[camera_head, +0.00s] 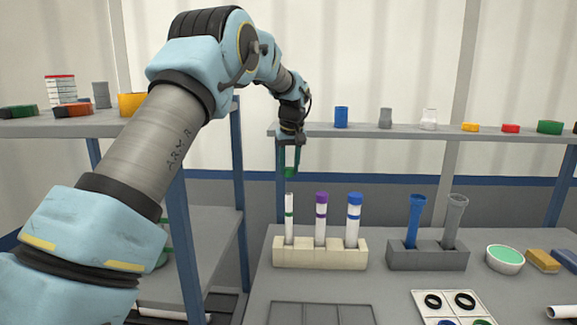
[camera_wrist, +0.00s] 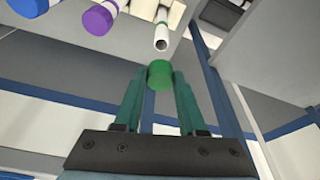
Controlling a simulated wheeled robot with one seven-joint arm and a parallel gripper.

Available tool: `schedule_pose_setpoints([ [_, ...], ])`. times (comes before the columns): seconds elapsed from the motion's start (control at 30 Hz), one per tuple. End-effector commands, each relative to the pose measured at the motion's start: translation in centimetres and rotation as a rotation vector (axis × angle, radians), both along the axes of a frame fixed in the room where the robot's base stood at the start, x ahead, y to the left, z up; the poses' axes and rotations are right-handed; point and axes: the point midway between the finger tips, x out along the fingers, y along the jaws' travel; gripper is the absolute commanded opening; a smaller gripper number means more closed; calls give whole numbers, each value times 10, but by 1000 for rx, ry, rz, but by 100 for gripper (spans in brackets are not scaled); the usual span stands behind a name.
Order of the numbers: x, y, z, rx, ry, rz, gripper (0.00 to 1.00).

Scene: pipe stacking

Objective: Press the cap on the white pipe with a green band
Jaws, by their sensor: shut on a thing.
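The white pipe with a green band (camera_head: 289,222) stands upright in the left hole of the cream rack (camera_head: 320,257). Its top is open; in the wrist view the open end of the white pipe (camera_wrist: 161,43) shows just beyond the fingertips. My gripper (camera_head: 289,165) is shut on a green cap (camera_head: 289,172) and holds it above the pipe, apart from it. The green cap also shows between the fingertips in the wrist view (camera_wrist: 160,74).
In the same rack stand a purple-capped pipe (camera_head: 321,220) and a blue-capped pipe (camera_head: 353,220). A grey rack (camera_head: 428,257) to the right holds a blue and a grey pipe. A shelf (camera_head: 400,132) with small parts runs behind. The front tray (camera_head: 320,313) looks empty.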

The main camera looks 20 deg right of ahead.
Motion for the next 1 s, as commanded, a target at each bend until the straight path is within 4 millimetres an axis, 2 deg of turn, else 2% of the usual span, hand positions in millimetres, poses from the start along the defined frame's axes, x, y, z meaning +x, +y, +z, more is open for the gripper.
schedule_pose_setpoints([
  [0.1, 0, 0, -16, 0, 0, 0, 0],
  [0.5, 0, 0, -49, 0, 0, -1, 0],
  [1.0, 0, 0, -54, 0, -1, 0, 0],
])
